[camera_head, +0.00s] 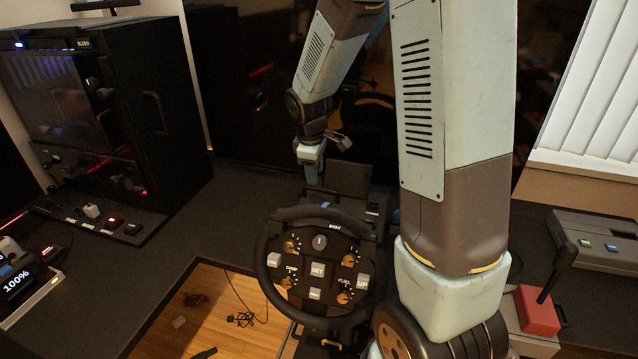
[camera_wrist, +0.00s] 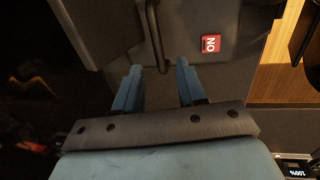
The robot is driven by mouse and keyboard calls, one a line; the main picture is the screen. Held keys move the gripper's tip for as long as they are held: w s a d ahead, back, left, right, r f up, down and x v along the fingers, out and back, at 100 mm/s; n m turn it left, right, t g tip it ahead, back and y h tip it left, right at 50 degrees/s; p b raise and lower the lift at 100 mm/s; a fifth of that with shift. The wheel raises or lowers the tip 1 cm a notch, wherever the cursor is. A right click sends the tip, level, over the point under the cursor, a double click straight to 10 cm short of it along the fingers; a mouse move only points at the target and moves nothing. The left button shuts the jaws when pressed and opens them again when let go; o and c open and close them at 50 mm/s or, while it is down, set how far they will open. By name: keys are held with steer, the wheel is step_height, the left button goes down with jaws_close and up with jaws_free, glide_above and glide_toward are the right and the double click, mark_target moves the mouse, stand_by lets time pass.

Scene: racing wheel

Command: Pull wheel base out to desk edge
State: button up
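The black racing wheel (camera_head: 318,262) with buttons and knobs faces the front, over the desk's front edge. The dark wheel base (camera_head: 350,180) is behind it on the desk, partly hidden by the wheel and my arm. My gripper (camera_head: 312,180) points down behind the wheel at the base's left side. In the wrist view my gripper (camera_wrist: 158,75) has its two blue fingers apart. A thin dark curved handle (camera_wrist: 153,35) reaches down between them, with gaps on both sides. I cannot tell whether either finger touches it.
A red switch label (camera_wrist: 211,43) lies right of the fingers in the wrist view. A black PC case (camera_head: 150,100) stands at the back left. A red-based lever (camera_head: 540,310) and a grey box (camera_head: 595,240) are at the right. The left desk (camera_head: 190,215) is largely bare.

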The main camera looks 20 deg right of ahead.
mark_target(316, 188)
steer(key=shift+w+d+f, duration=0.1)
steer(key=shift+w+f, duration=0.05)
steer(key=shift+f, duration=0.7)
steer(key=shift+w+d+f, duration=0.1)
steer(key=shift+w+f, duration=0.05)
steer(key=shift+f, duration=0.7)
steer(key=shift+w+d+f, duration=0.1)
steer(key=shift+w+f, duration=0.05)
steer(key=shift+f, duration=0.7)
steer(key=shift+c, duration=0.5)
jaws_close()
